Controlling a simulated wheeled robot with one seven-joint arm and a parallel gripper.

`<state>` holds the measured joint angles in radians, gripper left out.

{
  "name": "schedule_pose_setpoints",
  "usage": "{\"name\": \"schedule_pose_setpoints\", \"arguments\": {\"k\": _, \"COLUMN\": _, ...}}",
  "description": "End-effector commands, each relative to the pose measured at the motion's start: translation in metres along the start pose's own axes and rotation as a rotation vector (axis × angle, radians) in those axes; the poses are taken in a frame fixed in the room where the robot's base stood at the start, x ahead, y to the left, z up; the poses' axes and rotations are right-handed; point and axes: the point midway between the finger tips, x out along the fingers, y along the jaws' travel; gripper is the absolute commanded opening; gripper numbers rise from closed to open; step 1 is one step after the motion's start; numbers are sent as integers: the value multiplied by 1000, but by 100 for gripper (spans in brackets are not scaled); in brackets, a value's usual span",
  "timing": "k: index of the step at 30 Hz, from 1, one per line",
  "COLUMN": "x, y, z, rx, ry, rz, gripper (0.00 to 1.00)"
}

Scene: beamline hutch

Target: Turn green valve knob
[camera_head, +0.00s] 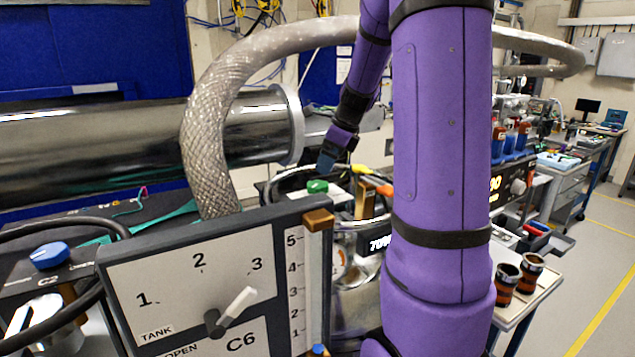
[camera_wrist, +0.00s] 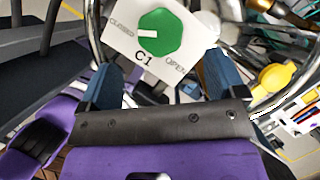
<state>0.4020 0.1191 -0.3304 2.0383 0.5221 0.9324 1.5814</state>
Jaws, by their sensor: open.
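The green valve knob (camera_head: 317,186) sits behind the tank panel in the head view, just below my gripper (camera_head: 327,163). In the wrist view the octagonal green knob (camera_wrist: 160,35) has a white pointer bar pointing left, toward the word CLOSED. It sits on a white plate (camera_wrist: 118,38) marked C1, CLOSED and OPEN. My gripper (camera_wrist: 168,85) is open, with its blue fingers apart and empty. The knob lies beyond the fingertips, between their directions, and no contact shows.
A tank panel (camera_head: 130,275) with a grey lever stands in front. A braided hose (camera_head: 208,125) arches over a steel pipe (camera_head: 90,135). A blue knob (camera_head: 49,256) is at left. A yellow knob (camera_wrist: 277,76) lies right of my gripper.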

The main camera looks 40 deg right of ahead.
Motion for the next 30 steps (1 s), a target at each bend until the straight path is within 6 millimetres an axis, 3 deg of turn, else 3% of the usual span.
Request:
{"name": "schedule_pose_setpoints", "arguments": {"k": 6, "x": 40, "y": 1, "z": 0, "rx": 0, "ry": 3, "rz": 4, "gripper": 89}}
{"name": "schedule_pose_setpoints", "arguments": {"k": 12, "x": 62, "y": 1, "z": 0, "rx": -2, "ry": 1, "rz": 1, "gripper": 89}}
{"name": "schedule_pose_setpoints", "arguments": {"k": 24, "x": 69, "y": 1, "z": 0, "rx": -2, "ry": 1, "rz": 0, "gripper": 89}}
{"name": "schedule_pose_setpoints", "arguments": {"k": 25, "x": 69, "y": 1, "z": 0, "rx": -2, "ry": 1, "rz": 0, "gripper": 87}}
{"name": "schedule_pose_setpoints", "arguments": {"k": 30, "x": 69, "y": 1, "z": 0, "rx": -3, "ry": 1, "rz": 0, "gripper": 48}}
